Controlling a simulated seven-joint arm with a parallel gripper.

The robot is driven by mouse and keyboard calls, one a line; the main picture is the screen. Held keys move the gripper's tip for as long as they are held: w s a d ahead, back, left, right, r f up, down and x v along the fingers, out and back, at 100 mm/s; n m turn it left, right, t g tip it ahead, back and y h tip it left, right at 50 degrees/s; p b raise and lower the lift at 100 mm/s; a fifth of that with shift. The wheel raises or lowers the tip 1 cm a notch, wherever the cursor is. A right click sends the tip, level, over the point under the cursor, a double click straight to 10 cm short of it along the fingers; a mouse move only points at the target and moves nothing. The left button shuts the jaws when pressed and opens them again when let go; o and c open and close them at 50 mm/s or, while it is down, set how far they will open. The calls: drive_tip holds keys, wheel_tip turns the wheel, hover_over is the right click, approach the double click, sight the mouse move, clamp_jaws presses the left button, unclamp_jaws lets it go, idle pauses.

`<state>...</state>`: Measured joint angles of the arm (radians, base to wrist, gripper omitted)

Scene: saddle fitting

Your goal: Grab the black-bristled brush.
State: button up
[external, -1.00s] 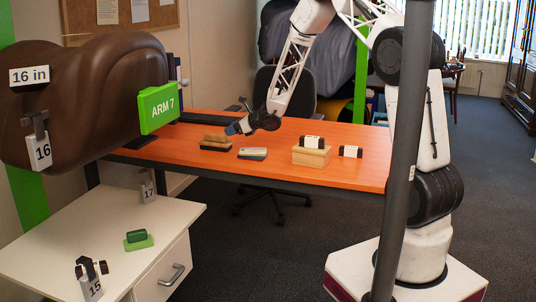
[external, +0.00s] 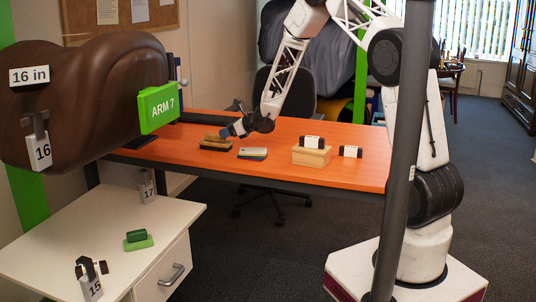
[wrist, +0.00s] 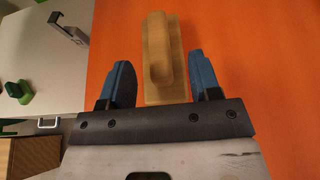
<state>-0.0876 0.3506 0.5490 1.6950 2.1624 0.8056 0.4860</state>
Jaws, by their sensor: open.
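The black-bristled brush (external: 215,146) lies on the orange table, left of the middle, with a wooden back and grip on top and a dark bristle layer below. In the wrist view its wooden top (wrist: 160,85) shows from above, lying lengthwise between the two blue fingers; its bristles are hidden there. My gripper (external: 228,132) is just above and beside the brush's right end in the external view. In the wrist view my gripper (wrist: 160,70) is open and empty, with a gap on both sides of the wood.
Farther right are a wooden block (external: 311,158) with a black, white-labelled item (external: 311,142) on top, and a similar item (external: 350,152). A brown saddle (external: 90,90) hangs left. A green brush (external: 137,239) sits on the white cabinet.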

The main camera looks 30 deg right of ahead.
sight(215, 134)
drive_tip(key=shift+w+a, duration=0.1)
drive_tip(key=shift+a, duration=0.05)
drive_tip(key=shift+x, duration=2.5)
clamp_jaws()
drive_tip(key=shift+r, duration=0.1)
drive_tip(key=shift+r, duration=0.7)
wheel_tip(215, 134, up, 2)
drive_tip(key=shift+r, duration=0.1)
drive_tip(key=s+d, duration=0.1)
drive_tip(key=s, duration=0.7)
drive_tip(key=s+d+r, duration=0.1)
drive_tip(key=s+d, duration=0.1)
drive_tip(key=s, duration=0.5)
drive_tip(key=shift+s+d, duration=0.3)
drive_tip(key=shift+s, duration=0.1)
